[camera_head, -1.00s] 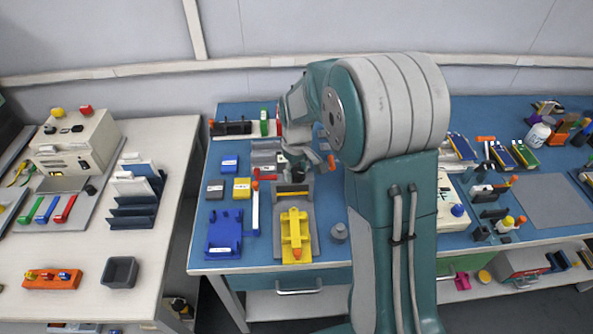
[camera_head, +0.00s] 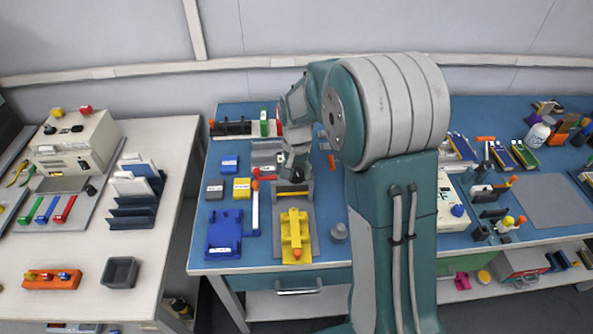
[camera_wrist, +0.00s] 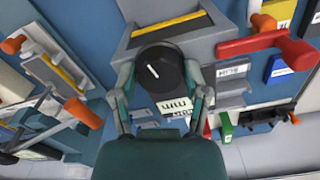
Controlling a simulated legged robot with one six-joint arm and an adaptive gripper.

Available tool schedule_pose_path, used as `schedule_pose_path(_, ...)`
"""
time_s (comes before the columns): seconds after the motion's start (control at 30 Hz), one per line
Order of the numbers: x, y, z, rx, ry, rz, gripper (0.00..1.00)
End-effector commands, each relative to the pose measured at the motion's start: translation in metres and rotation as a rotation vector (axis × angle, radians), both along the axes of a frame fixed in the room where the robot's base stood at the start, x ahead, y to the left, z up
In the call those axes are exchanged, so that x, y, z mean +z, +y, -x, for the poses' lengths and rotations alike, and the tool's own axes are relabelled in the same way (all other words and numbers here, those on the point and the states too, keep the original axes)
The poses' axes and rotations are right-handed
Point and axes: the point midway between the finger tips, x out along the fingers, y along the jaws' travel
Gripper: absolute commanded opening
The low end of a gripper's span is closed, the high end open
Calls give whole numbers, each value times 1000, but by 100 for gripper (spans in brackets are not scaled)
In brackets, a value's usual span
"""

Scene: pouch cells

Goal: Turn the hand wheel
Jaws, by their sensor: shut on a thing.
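The hand wheel (camera_wrist: 160,68) is a round black knob with a white line on its top face. In the wrist view it lies between the two fingers of my gripper (camera_wrist: 158,82), which is shut on its sides. It sits beside a grey fixture (camera_wrist: 150,42) with a slot and a yellow-orange strip. In the head view my gripper (camera_head: 294,176) points down at the back of this grey fixture (camera_head: 308,188), and the wheel is hidden behind the fingers.
A yellow clamp fixture (camera_head: 296,226) stands in front on the blue bench. A blue block (camera_head: 224,232) and a red-handled lever (camera_wrist: 290,48) are close by. A grey cylinder (camera_head: 339,231) stands at the right. Bare blue bench shows around these.

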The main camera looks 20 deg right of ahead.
Motion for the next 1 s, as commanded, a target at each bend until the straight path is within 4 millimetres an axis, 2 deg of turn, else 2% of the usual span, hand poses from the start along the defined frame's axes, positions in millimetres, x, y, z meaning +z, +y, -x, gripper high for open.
schedule_pose_path(0.4,2,0,-3,-158,-12,-1,12)
schedule_pose_path(0.9,2,0,-3,-172,-13,-1,12)
schedule_pose_path(0.93,2,0,-3,-172,-13,-1,72)
schedule_pose_path(0.97,2,0,-3,-172,-13,-1,86)
schedule_pose_path(1.0,2,0,-3,-172,-12,-1,93)
